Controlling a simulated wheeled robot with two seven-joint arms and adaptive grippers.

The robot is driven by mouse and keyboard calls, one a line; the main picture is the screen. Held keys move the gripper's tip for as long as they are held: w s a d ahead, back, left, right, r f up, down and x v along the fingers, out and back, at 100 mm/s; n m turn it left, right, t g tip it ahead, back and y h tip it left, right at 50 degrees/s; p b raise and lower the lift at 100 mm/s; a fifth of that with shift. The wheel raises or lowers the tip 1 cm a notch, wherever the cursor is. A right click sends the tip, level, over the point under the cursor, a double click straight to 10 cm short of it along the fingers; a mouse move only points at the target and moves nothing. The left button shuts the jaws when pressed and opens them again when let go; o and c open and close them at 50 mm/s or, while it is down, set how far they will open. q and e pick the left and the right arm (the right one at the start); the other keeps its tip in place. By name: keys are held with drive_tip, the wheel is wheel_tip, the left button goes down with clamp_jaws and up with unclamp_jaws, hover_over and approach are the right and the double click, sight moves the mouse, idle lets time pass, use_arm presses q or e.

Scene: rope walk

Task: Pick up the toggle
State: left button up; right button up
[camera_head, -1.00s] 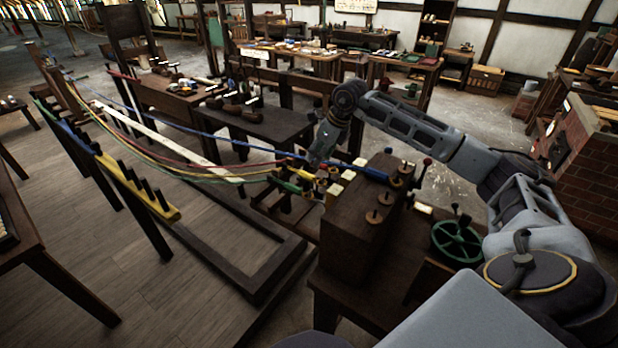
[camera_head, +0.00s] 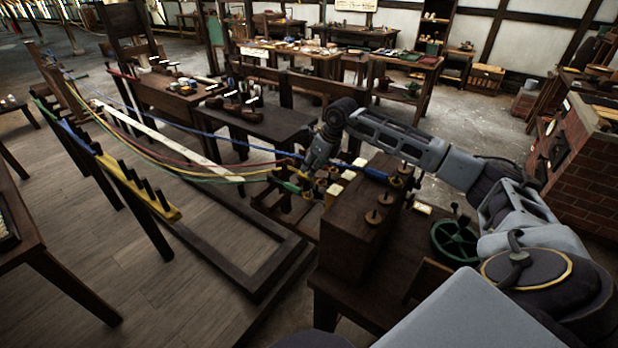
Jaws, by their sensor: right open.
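My right gripper (camera_head: 309,170) hangs at the end of my right arm, pointing down among the coloured rope ends at the left side of the dark wooden block stand (camera_head: 350,238). It is open, but its fingertips are small and partly lost among the pieces there. I cannot tell for sure which small piece is the toggle, or whether the gripper touches one. My left gripper is not in view.
Blue, red, yellow and green ropes run from the left posts to the stand. A yellow pegged rail (camera_head: 140,188) stands at left. A green wheel (camera_head: 457,241) is right of the stand, with a brick forge (camera_head: 585,165) further right.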

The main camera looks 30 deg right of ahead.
drive_tip(key=shift+s+p+x, duration=0.2)
drive_tip(key=shift+p+x, duration=0.15)
drive_tip(key=shift+x, duration=1.8)
drive_tip(key=c, duration=1)
